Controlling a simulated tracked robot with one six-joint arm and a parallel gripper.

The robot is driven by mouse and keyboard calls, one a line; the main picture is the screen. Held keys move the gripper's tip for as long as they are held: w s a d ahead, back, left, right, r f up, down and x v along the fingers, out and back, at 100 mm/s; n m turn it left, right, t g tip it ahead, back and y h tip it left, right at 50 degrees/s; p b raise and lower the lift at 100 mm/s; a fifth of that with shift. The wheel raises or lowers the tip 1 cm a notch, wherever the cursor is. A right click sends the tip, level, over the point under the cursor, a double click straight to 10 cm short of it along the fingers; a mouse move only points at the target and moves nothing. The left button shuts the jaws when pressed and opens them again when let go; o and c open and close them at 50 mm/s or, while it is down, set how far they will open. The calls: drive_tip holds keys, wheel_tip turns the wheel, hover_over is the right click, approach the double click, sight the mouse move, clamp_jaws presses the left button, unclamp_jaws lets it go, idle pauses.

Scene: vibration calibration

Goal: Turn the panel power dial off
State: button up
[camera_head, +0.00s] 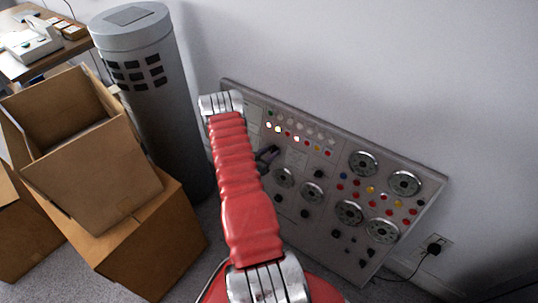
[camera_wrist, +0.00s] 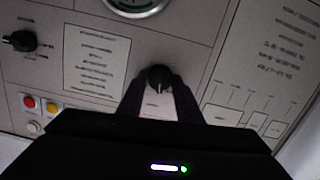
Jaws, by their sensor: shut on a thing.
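A grey control panel (camera_head: 330,215) leans against the wall, carrying round dials, coloured buttons and black knobs. In the wrist view the panel face (camera_wrist: 190,20) fills the picture. A small black dial (camera_wrist: 160,77) with a pale pointer mark sits between the fingertips of my gripper (camera_wrist: 160,88). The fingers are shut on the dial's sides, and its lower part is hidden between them. In the head view my gripper (camera_head: 268,155) is at the panel's upper left, mostly hidden behind my red arm; the gripped dial cannot be made out there.
Another black knob (camera_wrist: 19,41) and red and yellow buttons lie to the left in the wrist view. Open cardboard boxes (camera_head: 95,150) and a grey cylinder (camera_head: 150,95) stand left of my arm. A plugged-in socket (camera_head: 434,248) is on the wall at right.

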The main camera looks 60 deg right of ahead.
drive_tip(key=n, duration=0.2)
drive_tip(key=w+n, duration=0.1)
drive_tip(key=n, duration=0.2)
drive_tip(key=shift+d+r, duration=0.2)
drive_tip(key=shift+f+n+g, duration=0.1)
drive_tip(key=shift+n+g, duration=0.3)
drive_tip(key=shift+n, duration=0.5)
drive_tip(key=shift+a+f+n, duration=0.15)
drive_tip(key=shift+n, duration=0.25)
drive_tip(key=o, duration=1)
drive_tip(key=shift+s, duration=0.1)
drive_tip(key=v, duration=1.3)
drive_tip(key=shift+a, duration=0.4)
